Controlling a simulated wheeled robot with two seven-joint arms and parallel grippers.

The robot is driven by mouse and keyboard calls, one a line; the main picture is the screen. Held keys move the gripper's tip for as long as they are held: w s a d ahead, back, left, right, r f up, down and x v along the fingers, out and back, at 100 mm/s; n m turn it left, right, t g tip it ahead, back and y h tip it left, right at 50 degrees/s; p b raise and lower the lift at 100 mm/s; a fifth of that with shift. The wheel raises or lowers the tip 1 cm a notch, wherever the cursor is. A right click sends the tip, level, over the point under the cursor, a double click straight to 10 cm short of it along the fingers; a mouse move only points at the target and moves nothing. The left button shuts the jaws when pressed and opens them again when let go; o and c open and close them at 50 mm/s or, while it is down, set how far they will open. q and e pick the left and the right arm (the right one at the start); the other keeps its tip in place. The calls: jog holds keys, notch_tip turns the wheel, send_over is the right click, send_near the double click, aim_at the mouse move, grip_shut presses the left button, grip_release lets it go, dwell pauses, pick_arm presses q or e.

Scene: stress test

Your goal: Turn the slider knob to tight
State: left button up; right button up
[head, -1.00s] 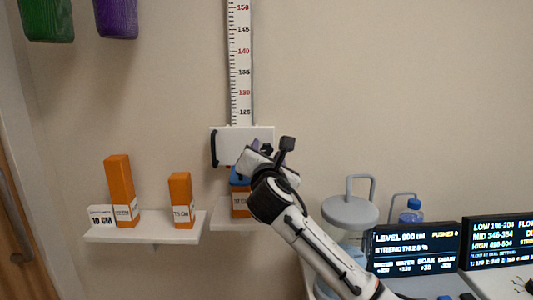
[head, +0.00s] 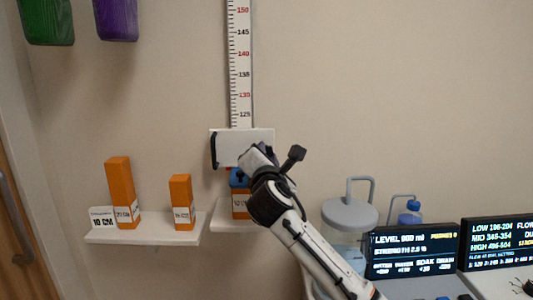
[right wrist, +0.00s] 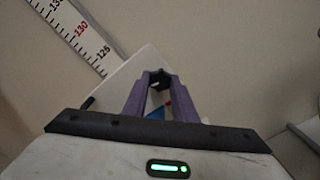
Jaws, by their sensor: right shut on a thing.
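The white slider block (head: 228,146) sits on the wall ruler (head: 241,70), just under the 125 mark. The slider also shows tilted in the right wrist view (right wrist: 122,90). The black slider knob (right wrist: 159,77) is between the purple fingertips of my right gripper (right wrist: 158,84), which is shut on it. In the head view, my right gripper (head: 250,158) is in front of the slider's lower right part and hides the knob. I cannot read a tight mark. My left gripper is not in view.
Orange blocks (head: 119,190) and (head: 181,200) stand on a white shelf (head: 150,236) at left. Another orange block (head: 240,206) stands below the slider. A lidded jar (head: 349,214), a bottle (head: 411,212) and display screens (head: 413,251) are at right.

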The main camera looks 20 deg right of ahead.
jog(key=shift+r+m+b, duration=0.1)
jog(key=shift+m+b, duration=0.2)
jog(key=shift+m, duration=7)
jog(key=o, duration=1.1)
jog(key=shift+c, duration=0.2)
jog(key=b+v, duration=0.1)
jog(key=v, duration=0.9)
